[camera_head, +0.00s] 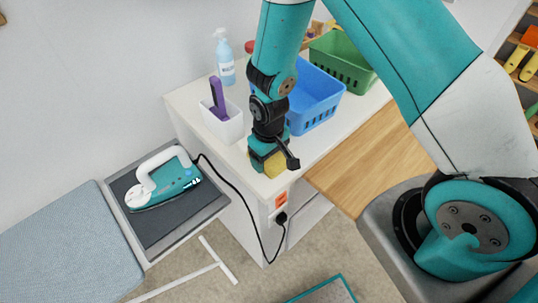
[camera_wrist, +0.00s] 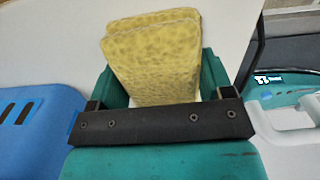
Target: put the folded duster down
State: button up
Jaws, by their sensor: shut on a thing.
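The folded duster (camera_wrist: 155,55) is a yellow, spongy-looking folded cloth. In the wrist view it sits between the two fingers of my gripper (camera_wrist: 152,90), which is shut on it. In the head view the duster (camera_head: 274,164) shows as a small yellow patch at my gripper (camera_head: 268,160), low at the front edge of the white cabinet top (camera_head: 207,142). I cannot tell whether the duster touches the white surface. The arm hides part of it in the head view.
A blue basket (camera_head: 318,98) and green basket (camera_head: 345,62) stand behind my gripper. A white holder (camera_head: 222,122) with a purple item and a spray bottle (camera_head: 225,62) stand to its left. An iron (camera_head: 160,180) rests on a grey tray, its cord (camera_head: 240,195) hanging by the cabinet.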

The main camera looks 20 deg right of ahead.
jog(key=shift+s+f, duration=0.1)
jog(key=shift+f, duration=0.25)
jog(key=o, duration=1.2)
jog(key=shift+d, duration=0.1)
jog(key=shift+s+a, duration=0.1)
jog(key=shift+a, duration=0.1)
jog(key=shift+w+a+r, duration=0.1)
jog(key=shift+w+r, duration=0.1)
jog(key=shift+r, duration=0.35)
notch_tip(320, 180, up, 12)
jog(key=f+b, duration=0.1)
jog(key=b, duration=0.1)
jog(key=s+a+r+n+y, duration=0.1)
jog(key=s+r, duration=0.4)
jog(key=s, duration=0.1)
jog(key=s+a+r+n+y, duration=0.1)
jog(key=s+r, duration=0.5)
jog(key=s+a+r+n+y, duration=0.1)
jog(key=s+a+r+y, duration=0.1)
jog(key=s+r, duration=0.4)
jog(key=shift+s+a+r, duration=0.1)
jog(key=shift+s+r, duration=0.1)
jog(key=shift+r, duration=0.05)
